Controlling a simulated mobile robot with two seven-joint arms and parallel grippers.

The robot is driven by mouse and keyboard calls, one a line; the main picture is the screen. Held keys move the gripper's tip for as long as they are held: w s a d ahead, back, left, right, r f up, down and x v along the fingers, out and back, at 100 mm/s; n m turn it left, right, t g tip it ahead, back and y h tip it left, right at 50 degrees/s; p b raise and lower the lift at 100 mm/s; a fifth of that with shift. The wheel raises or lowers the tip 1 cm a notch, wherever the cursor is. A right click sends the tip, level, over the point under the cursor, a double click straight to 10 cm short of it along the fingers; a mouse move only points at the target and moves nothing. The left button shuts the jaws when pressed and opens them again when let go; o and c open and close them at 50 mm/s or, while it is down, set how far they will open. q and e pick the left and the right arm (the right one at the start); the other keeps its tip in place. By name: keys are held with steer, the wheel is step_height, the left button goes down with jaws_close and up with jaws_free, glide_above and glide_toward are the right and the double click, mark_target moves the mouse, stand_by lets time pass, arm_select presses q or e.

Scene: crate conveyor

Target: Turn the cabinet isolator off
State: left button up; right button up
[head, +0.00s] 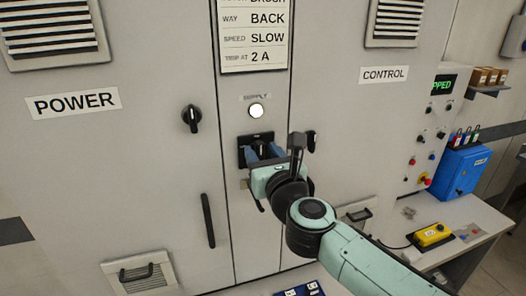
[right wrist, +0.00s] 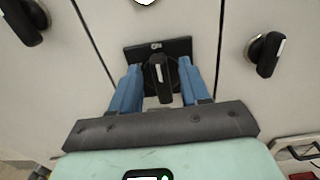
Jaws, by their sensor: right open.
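The cabinet isolator's black plate (head: 242,153) sits below a white lamp (head: 256,111) labelled SUPPLY on the narrow middle panel. In the right wrist view the plate (right wrist: 180,45) carries a small marking that looks like ON. Its black rotary handle (right wrist: 160,78) stands about upright in the picture. My right gripper (head: 263,153) is open in front of the isolator. In the right wrist view its blue fingers (right wrist: 161,75) stand on either side of the handle, with gaps visible. In the head view the gripper hides the plate's lower part. My left gripper is not in view.
A black door knob (head: 192,118) is on the POWER door, left of the isolator. Another knob (right wrist: 265,54) is close on the right, on the CONTROL door. A long door handle (head: 208,220) is lower left. A bench (head: 465,215) with a yellow box (head: 432,235) stands right.

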jaws_close()
